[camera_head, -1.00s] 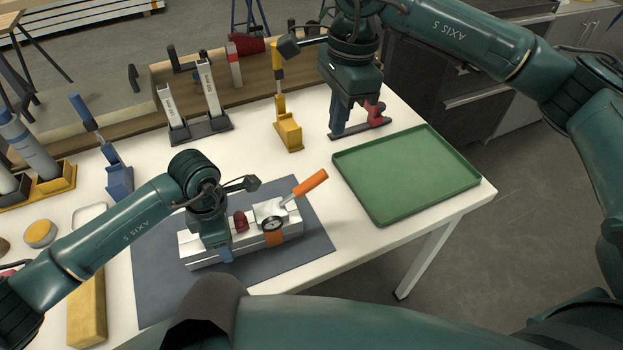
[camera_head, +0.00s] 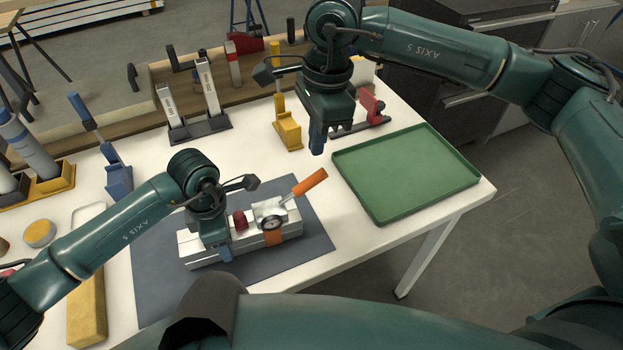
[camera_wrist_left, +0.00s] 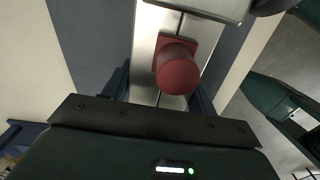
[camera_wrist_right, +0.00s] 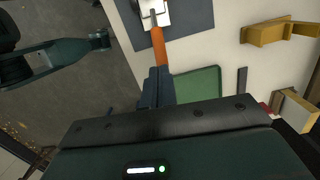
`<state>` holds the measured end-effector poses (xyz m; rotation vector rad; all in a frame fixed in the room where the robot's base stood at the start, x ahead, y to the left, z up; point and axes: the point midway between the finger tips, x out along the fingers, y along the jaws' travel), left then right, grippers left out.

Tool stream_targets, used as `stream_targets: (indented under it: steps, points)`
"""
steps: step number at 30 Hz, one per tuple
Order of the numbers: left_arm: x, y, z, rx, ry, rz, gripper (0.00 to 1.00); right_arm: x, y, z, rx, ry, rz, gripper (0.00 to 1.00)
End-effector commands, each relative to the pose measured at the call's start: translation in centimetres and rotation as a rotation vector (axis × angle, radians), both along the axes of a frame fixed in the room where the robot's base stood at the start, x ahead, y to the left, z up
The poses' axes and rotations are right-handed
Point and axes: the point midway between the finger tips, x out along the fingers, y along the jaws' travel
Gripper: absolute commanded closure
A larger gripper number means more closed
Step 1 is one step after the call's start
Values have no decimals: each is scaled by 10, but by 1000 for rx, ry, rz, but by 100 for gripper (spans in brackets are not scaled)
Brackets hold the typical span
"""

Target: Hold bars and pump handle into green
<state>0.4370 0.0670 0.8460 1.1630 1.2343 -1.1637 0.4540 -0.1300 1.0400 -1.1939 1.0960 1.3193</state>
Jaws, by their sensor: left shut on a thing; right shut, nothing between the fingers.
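Two pale metal bars (camera_head: 192,254) lie side by side on the dark mat (camera_head: 160,290). A pump unit with a dial gauge (camera_head: 271,222), a red knob (camera_head: 240,220) and an orange handle (camera_head: 310,181) sits on them. The handle slants up to the right. My left gripper (camera_head: 224,252) is shut across the bars, left of the red knob; the left wrist view shows its fingers either side of the bars (camera_wrist_left: 148,45) and the knob (camera_wrist_left: 178,70). My right gripper (camera_head: 317,145) is shut and empty, above the table beyond the handle; the handle (camera_wrist_right: 158,46) shows ahead of its fingertips.
A green tray (camera_head: 425,208) lies at the table's right. A yellow clamp (camera_head: 288,133) and a red clamp (camera_head: 372,108) stand behind. Other clamps, cylinders and a yellow block (camera_head: 87,310) stand left. White table is clear between mat and tray.

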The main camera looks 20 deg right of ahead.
Motion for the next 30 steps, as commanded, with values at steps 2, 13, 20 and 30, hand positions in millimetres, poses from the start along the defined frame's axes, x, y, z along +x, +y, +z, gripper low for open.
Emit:
stream_targets:
  steps: [2,13,20,30]
  points:
    - [-2,1,-2,6,4,-3,89,0,0,-4,-1,2,0,100]
    - [-2,1,-2,5,4,-4,89,-1,4,-47,-1,3,-1,100]
    - [-2,0,-2,5,4,-4,89,-1,6,-66,-1,3,-1,100]
    - [-2,0,-1,4,4,-5,89,-1,6,-71,-2,4,-1,100]
